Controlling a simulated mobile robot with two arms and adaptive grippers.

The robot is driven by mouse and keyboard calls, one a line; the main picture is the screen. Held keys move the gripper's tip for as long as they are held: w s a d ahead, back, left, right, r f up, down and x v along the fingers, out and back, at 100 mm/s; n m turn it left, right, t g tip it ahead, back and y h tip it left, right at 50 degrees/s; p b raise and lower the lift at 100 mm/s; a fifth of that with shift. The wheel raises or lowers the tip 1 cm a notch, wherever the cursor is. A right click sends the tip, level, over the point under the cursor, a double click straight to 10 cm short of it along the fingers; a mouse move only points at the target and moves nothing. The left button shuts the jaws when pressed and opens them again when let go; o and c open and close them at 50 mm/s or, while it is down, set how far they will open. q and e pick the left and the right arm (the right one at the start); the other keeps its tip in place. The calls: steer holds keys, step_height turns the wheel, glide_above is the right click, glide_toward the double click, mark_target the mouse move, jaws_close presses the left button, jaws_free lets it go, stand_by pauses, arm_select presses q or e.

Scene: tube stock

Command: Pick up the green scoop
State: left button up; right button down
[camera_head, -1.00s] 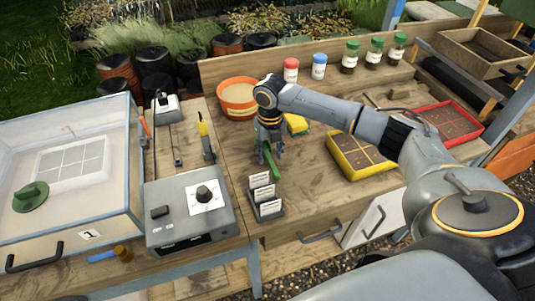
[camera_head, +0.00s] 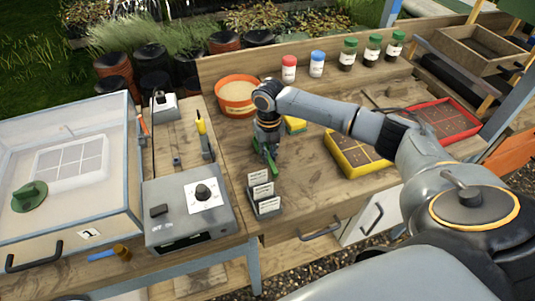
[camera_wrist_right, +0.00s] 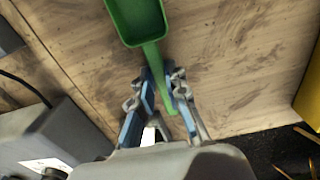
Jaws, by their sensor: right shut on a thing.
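The green scoop (camera_head: 273,163) is on the wooden bench in the head view, partly hidden by my right gripper (camera_head: 265,150). In the right wrist view the scoop's bowl (camera_wrist_right: 137,18) is at the top and its handle runs down between the fingers. My right gripper (camera_wrist_right: 161,86) is shut on that handle, with a blue-padded finger on either side. It points down at the bench, and I cannot tell whether the scoop is clear of the wood. My left gripper is not in view.
A label holder with white cards (camera_head: 264,208) stands just in front of the scoop. A grey control box (camera_head: 188,222) is to the left. An orange pot (camera_head: 236,111) and a yellow-green sponge (camera_head: 296,125) are behind. A yellow tray (camera_head: 350,167) is to the right.

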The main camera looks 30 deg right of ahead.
steer(key=shift+w+r+b, duration=0.1)
steer(key=shift+r+b, duration=0.2)
steer(key=shift+r, duration=0.25)
steer(key=s+a+r+b, duration=0.1)
steer(key=s+a+r, duration=0.2)
steer(key=s+r, duration=0.3)
steer(key=s+a+r+b, duration=0.1)
steer(key=s+a+r, duration=0.2)
steer(key=s+r, duration=0.3)
steer(key=shift+s+b, duration=0.35)
steer(key=shift+s, duration=0.1)
